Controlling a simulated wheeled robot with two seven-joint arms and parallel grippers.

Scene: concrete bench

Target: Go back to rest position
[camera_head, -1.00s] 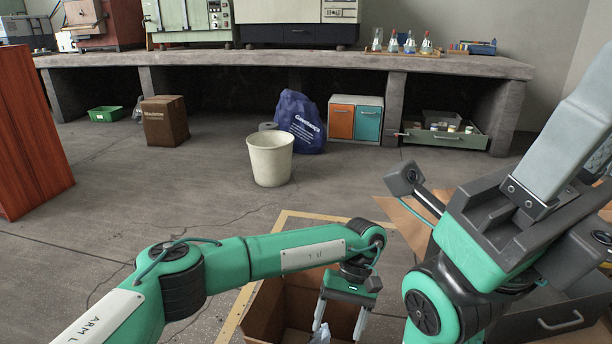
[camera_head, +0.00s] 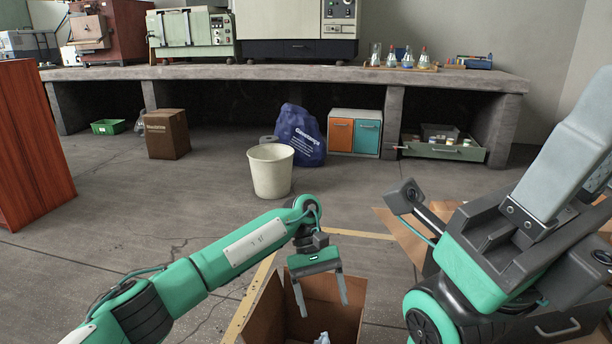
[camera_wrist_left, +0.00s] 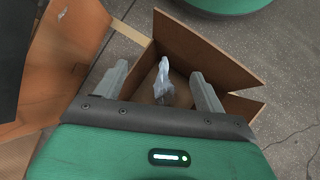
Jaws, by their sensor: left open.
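My left gripper (camera_head: 321,292) hangs above an open cardboard box (camera_head: 262,318) on the floor, its two fingers spread and nothing between them. In the left wrist view the fingers (camera_wrist_left: 160,88) frame a crumpled pale grey object (camera_wrist_left: 163,84) lying inside the box, apart from the gripper. A bit of that object also shows low in the head view (camera_head: 322,338). My right arm stands at the right of the head view, but its gripper fingers cannot be made out there.
A white bin (camera_head: 270,172) stands on the floor beyond my left arm, with a blue bag (camera_head: 300,136) behind it. A brown box (camera_head: 166,134) stands farther left. The concrete bench (camera_head: 280,80) runs along the back. A red-brown cabinet (camera_head: 32,145) is at the left. Floor between is clear.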

